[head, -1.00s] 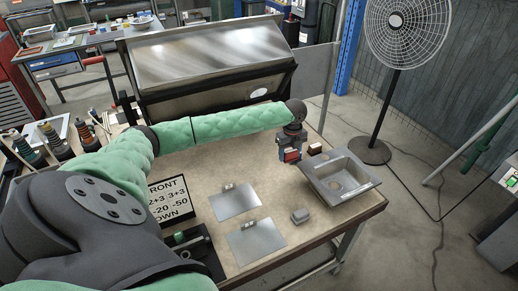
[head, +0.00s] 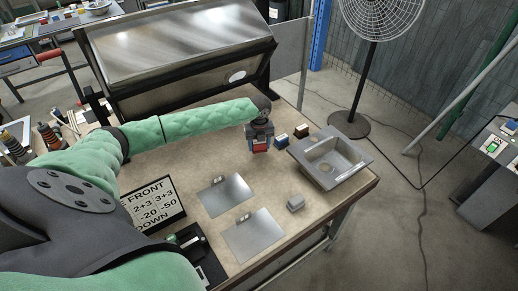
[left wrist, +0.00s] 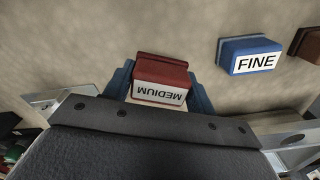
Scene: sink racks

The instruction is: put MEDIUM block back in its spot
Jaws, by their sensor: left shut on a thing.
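The red MEDIUM block (left wrist: 161,80) is between the blue fingers of my left gripper (left wrist: 158,92) in the left wrist view, its label upside down there. In the head view my left gripper (head: 260,146) holds the red block (head: 260,147) at the back of the table, left of a blue block (head: 281,141). That blue block is labelled FINE in the left wrist view (left wrist: 249,56). The fingers are shut on the MEDIUM block. I cannot tell whether its underside touches the table. My right gripper does not show.
A dark brown block (head: 301,131) stands right of the blue one, partly cut off in the left wrist view (left wrist: 309,44). A metal sink (head: 345,152) is at the table's right end.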

